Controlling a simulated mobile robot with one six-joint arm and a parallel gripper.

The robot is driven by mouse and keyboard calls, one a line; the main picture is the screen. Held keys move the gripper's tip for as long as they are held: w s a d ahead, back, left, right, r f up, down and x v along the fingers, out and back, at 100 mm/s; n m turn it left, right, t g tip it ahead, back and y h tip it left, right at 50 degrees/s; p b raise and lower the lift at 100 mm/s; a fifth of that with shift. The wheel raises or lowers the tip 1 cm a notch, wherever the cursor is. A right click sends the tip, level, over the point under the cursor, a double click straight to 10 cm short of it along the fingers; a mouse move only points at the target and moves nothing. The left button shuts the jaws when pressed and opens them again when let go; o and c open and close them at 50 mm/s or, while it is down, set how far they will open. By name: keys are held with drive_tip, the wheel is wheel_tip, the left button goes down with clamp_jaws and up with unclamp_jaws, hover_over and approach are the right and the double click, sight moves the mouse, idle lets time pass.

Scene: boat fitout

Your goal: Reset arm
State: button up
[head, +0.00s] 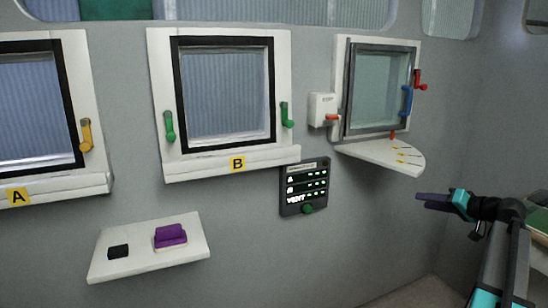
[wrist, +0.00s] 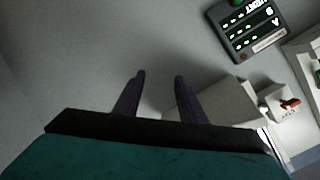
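My gripper (head: 435,201) is at the right of the head view, on my arm raised from the lower right corner. It points left, in front of the grey wall and below the fan-shaped white shelf (head: 385,155). In the wrist view, the two dark fingers of my gripper (wrist: 160,76) stand apart with a gap between them. Nothing is held between them. They touch nothing that I can see.
Window A (head: 30,110), window B (head: 222,92) with green handles, and a glazed hatch (head: 380,88) with blue and red handles line the wall. A dark indicator panel (head: 304,186) hangs below. A white shelf (head: 110,267) bears a purple block (head: 170,236) and a black block (head: 118,252).

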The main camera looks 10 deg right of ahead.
drive_tip(key=a+f+g+y+p, duration=0.1)
drive_tip(key=a+f+g+p, duration=0.5)
drive_tip(key=a+f, duration=1.8)
drive_tip(key=s+a+f+n+g+p, duration=0.1)
drive_tip(key=s+a+f+g, duration=0.2)
drive_tip(key=s+a+f, duration=0.4)
drive_tip(key=s+a+f+n+g+p, duration=0.1)
drive_tip(key=s+a+f+g+p, duration=0.2)
drive_tip(key=a+f, duration=0.5)
drive_tip(key=s+a+f+n+g+h+p, duration=0.1)
drive_tip(key=s+a+f+g, duration=0.1)
drive_tip(key=s, duration=0.8)
drive_tip(key=s+a+f+n+g+h+p, duration=0.1)
drive_tip(key=s+a+f+g+h+p, duration=0.1)
drive_tip(key=s, duration=0.8)
drive_tip(key=s+a+f+n+g+h+p, duration=0.1)
drive_tip(key=s+a+f, duration=0.3)
drive_tip(key=s, duration=0.6)
wheel_tip(320, 180, down, 2)
drive_tip(key=shift+s+a+f+g+h+p, duration=0.15)
drive_tip(key=shift+s+g+h+p, duration=0.3)
drive_tip(key=shift+g, duration=0.45)
